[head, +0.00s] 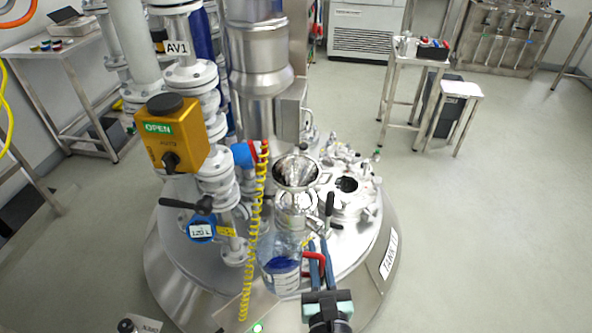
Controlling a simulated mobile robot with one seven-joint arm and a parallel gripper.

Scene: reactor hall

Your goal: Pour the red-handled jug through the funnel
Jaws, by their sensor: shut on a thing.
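The clear jug (279,258) with a red handle (317,258) is in the lower middle of the head view. It looks about upright, with blue and white showing low on its side; I cannot tell whether that is liquid or a label. My gripper (319,246), with blue fingers, is shut on the red handle at the jug's right side. The steel funnel (297,173) stands wide end up over the tank top, farther back than the jug. The jug's mouth is apart from the funnel. The funnel's lower end is partly hidden.
The round steel tank (362,262) carries an open port (346,186) and a black lever (329,208) right of the funnel. A yellow coiled hose (252,250), white pipework and an orange actuator box (171,134) stand close on the left.

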